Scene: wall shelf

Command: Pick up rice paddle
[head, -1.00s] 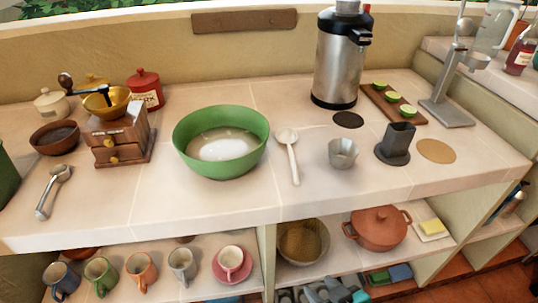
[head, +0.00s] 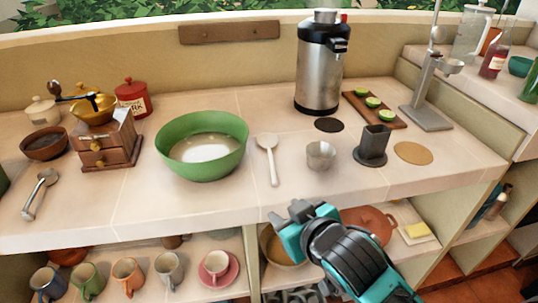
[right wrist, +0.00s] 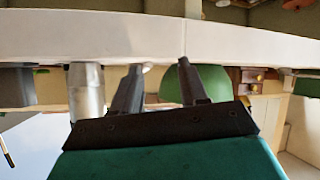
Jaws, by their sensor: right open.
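The rice paddle (head: 269,160) is off-white and lies flat on the tiled counter, its rounded head toward the back and its handle toward the front edge. It lies between the green bowl (head: 202,165) and a small metal cup (head: 320,156). My right gripper (head: 302,212) is open and empty, in front of the counter edge and a little right of the paddle handle, apart from it. In the right wrist view, which looks upside down, both dark fingers (right wrist: 160,82) point at the counter edge; a small pale bit between them may be the paddle. My left gripper is out of view.
A dark cup-like holder (head: 373,146) and a steel dispenser (head: 319,70) stand right of the paddle. A wooden grinder (head: 105,145) and a metal scoop (head: 39,193) are at left.

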